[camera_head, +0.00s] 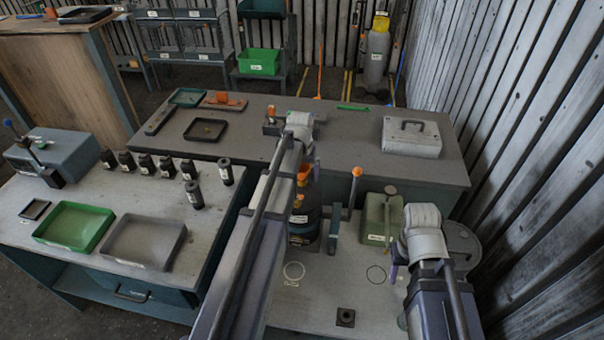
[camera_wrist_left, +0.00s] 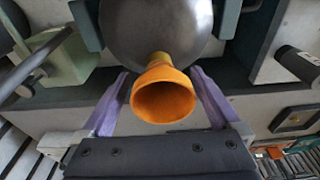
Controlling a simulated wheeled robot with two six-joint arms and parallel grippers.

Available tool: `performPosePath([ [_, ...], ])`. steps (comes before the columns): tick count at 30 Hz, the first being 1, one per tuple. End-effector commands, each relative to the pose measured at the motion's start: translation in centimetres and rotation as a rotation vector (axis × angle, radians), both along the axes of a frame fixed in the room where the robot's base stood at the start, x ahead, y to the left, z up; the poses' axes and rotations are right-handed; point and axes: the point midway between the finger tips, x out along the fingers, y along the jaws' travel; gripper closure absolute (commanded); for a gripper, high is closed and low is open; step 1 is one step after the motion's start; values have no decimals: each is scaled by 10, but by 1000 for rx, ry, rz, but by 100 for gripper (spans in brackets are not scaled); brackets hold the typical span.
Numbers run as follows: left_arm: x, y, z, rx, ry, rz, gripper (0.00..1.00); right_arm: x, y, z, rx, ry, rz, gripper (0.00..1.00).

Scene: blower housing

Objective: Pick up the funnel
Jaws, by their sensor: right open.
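The orange funnel (camera_wrist_left: 163,100) stands on a dark rounded vessel (camera_wrist_left: 155,25), its wide mouth toward the camera in the left wrist view. In the head view, a partly hidden orange part that looks like the funnel (camera_head: 303,177) shows above the dark vessel (camera_head: 303,232), beside my left arm. My left gripper (camera_wrist_left: 160,72) has its purple fingers apart, one on each side of the funnel, with small gaps visible; it shows only partly in the head view (camera_head: 311,172). My right gripper (camera_head: 394,274) is open and empty, low at the right.
A green can (camera_head: 382,220) and an orange-topped rod (camera_head: 356,185) stand right of the vessel. Behind is a grey table with a grey case (camera_head: 411,137). The left bench holds a green tray (camera_head: 74,226), a grey tray (camera_head: 145,241) and several dark bottles.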

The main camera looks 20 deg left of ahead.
Motion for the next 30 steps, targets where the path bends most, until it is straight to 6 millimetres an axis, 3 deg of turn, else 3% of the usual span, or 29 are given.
performPosePath([
  [1,0,0,0,0,0,0,10,0,0,0,0,0,0,50],
  [14,0,0,0,0,0,0,57,0,0,0,0,0,0,50],
  [23,0,0,2,0,0,0,58,0,0,2,0,0,-1,50],
  [30,0,0,19,0,0,0,58,0,0,19,1,0,-4,50],
])
